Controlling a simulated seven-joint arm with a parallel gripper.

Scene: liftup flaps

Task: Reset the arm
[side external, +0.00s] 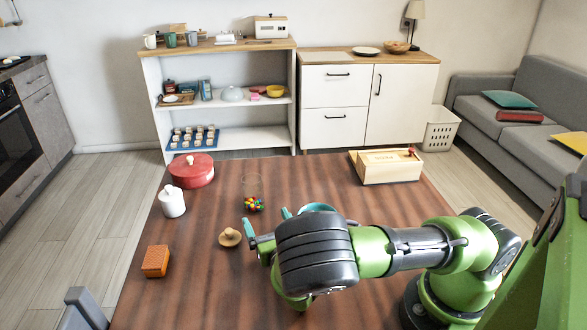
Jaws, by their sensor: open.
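My gripper (267,230) is at the end of my green and dark grey arm, low over the middle of the brown table (330,190). Its two fingers point away to the upper left, spread apart, with nothing seen between them. A wooden knobbed lid (229,238) lies just left of the fingers. A clear jar with colourful balls (253,204) stands just beyond them. A turquoise rounded item (317,208) is partly hidden behind my wrist.
A red lidded pot (191,172), a white lidded jar (173,202) and an orange box (156,261) stand on the table's left side. A wooden box (386,166) is at the back right. A chair back (86,306) shows at the lower left.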

